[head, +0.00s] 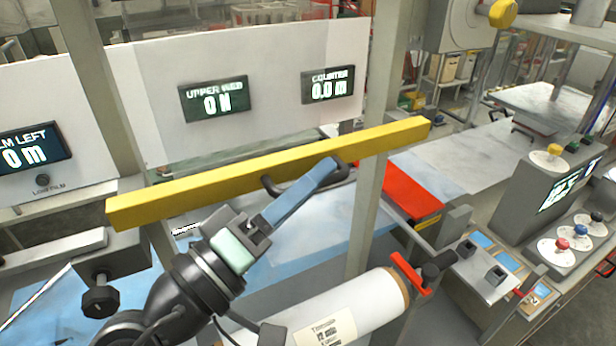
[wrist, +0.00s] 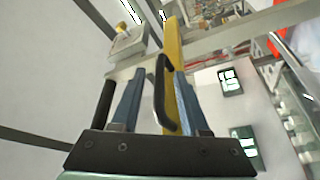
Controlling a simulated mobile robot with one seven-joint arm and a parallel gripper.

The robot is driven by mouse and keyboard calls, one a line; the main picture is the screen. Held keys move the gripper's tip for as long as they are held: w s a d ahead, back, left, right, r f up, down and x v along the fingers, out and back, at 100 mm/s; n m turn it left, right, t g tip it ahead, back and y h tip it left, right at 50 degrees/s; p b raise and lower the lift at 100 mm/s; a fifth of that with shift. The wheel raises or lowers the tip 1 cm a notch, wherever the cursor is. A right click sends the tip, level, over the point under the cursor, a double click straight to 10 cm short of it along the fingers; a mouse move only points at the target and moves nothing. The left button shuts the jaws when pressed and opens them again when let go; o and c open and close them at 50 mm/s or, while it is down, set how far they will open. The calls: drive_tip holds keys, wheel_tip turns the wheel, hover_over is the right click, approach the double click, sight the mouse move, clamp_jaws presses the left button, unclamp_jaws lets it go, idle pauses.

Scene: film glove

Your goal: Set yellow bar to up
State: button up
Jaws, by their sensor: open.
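The long yellow bar (head: 270,170) spans the head view, sloping up from lower left to upper right, in front of the white panel. A black loop handle (head: 271,185) is fixed on its near side. My gripper (head: 325,172), with blue fingers, reaches up to the handle and hides part of it. In the wrist view the handle (wrist: 159,95) stands between the two open fingers of my gripper (wrist: 158,92), with the yellow bar (wrist: 177,85) behind it. I cannot tell whether a finger touches the handle.
Grey upright posts (head: 368,215) stand by the bar. A white film roll (head: 350,308) with a red-ended shaft lies below right of my arm. A control console (head: 545,195) with coloured knobs is at right. Displays (head: 213,100) sit on the white panel behind.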

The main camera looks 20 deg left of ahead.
clamp_jaws()
idle(1.4)
